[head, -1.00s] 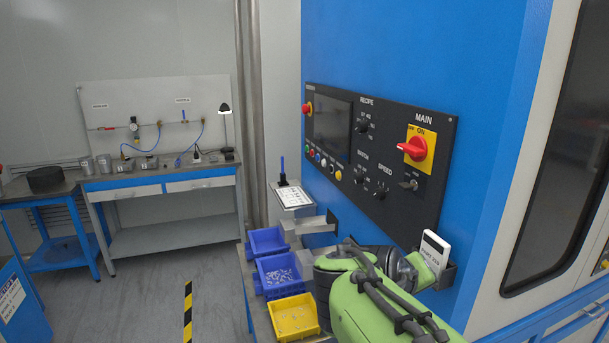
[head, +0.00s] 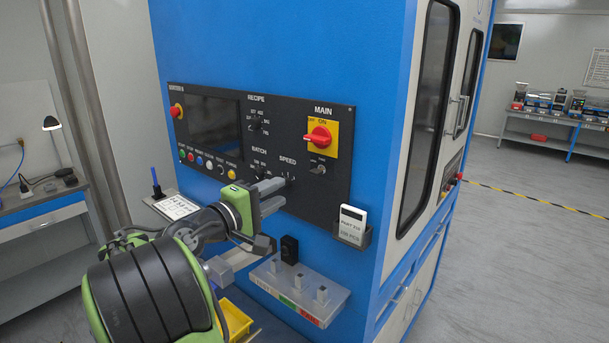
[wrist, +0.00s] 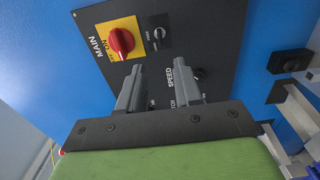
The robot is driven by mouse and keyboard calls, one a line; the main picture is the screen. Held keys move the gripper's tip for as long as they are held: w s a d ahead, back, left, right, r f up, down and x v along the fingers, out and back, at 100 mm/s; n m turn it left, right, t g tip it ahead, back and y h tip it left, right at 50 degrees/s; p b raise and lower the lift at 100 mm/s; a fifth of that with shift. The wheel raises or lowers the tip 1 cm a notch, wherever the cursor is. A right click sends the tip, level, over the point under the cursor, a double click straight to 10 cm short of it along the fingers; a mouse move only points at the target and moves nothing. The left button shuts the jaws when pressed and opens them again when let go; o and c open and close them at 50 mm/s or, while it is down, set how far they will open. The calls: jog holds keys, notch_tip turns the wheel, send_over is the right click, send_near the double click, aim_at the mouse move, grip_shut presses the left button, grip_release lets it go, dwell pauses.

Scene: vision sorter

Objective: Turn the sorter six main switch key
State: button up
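The sorter's main switch key (head: 318,169) sits on the black control panel (head: 205,178), just below the red MAIN knob (head: 318,137) on its yellow plate. My gripper (head: 276,194) is in front of the lower part of the panel, by the SPEED selector, below and left of the key. In the wrist view, the key (wrist: 159,34) is beyond the fingertips, beside the red knob (wrist: 121,41). My gripper's two grey fingers (wrist: 161,75) stand apart with nothing between them. The gripper is open and does not touch the key.
A card holder (head: 352,228) is fixed right of the panel's lower corner. Below is a shelf (head: 298,302) with a black block and small grey pieces. A clipboard (head: 178,207) and a yellow bin (head: 236,322) are near my arm. The floor at right is clear.

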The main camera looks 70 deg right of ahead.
aim_at(313, 174)
jog(key=p+x, duration=0.1)
jog(key=x, duration=1.1)
jog(key=shift+a+p, duration=0.1)
jog(key=shift+p, duration=0.25)
jog(key=shift+c, duration=0.3)
grip_shut()
